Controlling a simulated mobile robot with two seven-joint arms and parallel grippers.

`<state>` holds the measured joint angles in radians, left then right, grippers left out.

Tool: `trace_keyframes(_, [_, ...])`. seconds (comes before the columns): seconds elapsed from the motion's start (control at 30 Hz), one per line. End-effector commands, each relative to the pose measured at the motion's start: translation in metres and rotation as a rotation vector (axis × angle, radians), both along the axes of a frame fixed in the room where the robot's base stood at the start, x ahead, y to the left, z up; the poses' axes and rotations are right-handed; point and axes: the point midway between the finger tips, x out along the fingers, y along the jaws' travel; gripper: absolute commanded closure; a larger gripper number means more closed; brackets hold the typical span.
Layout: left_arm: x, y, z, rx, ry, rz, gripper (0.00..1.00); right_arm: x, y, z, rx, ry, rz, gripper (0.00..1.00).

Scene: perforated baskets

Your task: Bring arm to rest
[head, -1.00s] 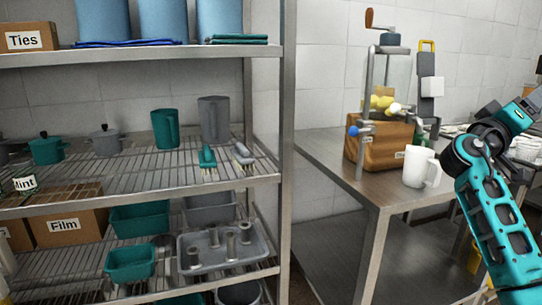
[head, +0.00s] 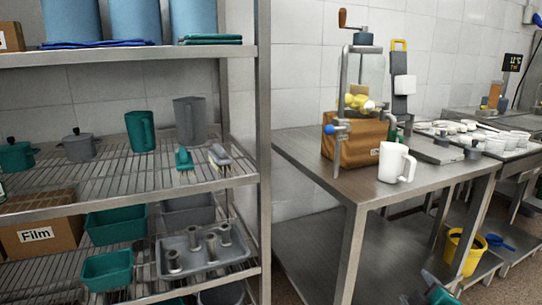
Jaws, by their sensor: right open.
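My right gripper (head: 434,291) shows only as a small teal and dark part at the bottom edge of the head view, low in front of the table. It is open, and nothing shows held in it. Most of my right arm is out of the picture. My left gripper and arm are not in view.
A steel table (head: 300,150) stands right of centre, with a white mug (head: 393,163), a wooden crate (head: 345,140) and a hand-cranked device (head: 361,48). A steel shelf rack (head: 264,120) fills the left. A yellow bucket (head: 460,255) stands low at right.

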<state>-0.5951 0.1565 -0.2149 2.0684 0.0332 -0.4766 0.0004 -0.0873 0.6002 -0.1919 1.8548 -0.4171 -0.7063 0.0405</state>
Motion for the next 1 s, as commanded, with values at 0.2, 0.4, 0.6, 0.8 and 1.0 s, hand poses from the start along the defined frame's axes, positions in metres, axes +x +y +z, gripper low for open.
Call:
trace_keyframes(0.2, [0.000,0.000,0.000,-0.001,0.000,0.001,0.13,-0.094,0.070,-0.080,0.278,0.197,0.159,0.34])
trace_keyframes(0.4, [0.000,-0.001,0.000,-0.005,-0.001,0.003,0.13,-0.165,0.115,-0.108,0.493,0.314,0.219,0.34])
trace_keyframes(0.6, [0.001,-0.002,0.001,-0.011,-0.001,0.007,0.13,-0.182,0.152,-0.111,0.667,0.307,0.182,0.34])
trace_keyframes(0.8, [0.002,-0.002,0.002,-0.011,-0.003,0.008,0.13,-0.178,0.186,-0.107,0.818,0.264,0.113,0.34])
trace_keyframes(1.0, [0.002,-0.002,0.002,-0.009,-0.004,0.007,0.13,-0.172,0.220,-0.098,0.969,0.218,0.042,0.34])
